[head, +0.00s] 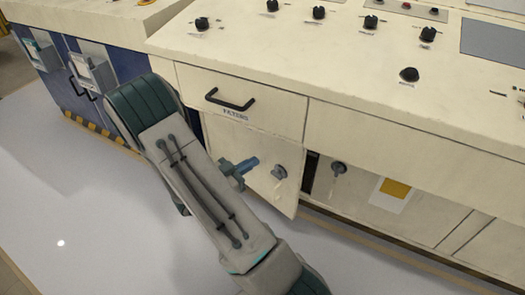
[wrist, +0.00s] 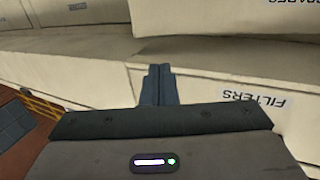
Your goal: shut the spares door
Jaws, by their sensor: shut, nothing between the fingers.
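The spares door (head: 255,190) is the cream panel under the filters drawer in the head view. It stands ajar, its right edge out from the cabinet beside a dark gap. A round dark knob (head: 279,172) sits near that edge. My gripper (head: 256,161) is shut and empty, in front of the door and left of the knob. My arm hides the door's left part. In the wrist view my gripper (wrist: 158,70) shows its blue-grey fingers together. The SPARES label (wrist: 285,26) shows upside down at the top right. I cannot tell whether the fingertips touch the door.
The filters drawer (head: 235,100) with a black handle is shut above the door. Its FILTERS label (wrist: 252,98) shows in the wrist view. Right of the gap is another panel with a knob (head: 338,168) and a yellow-and-white label (head: 392,192). The pale floor (head: 70,210) is clear at left.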

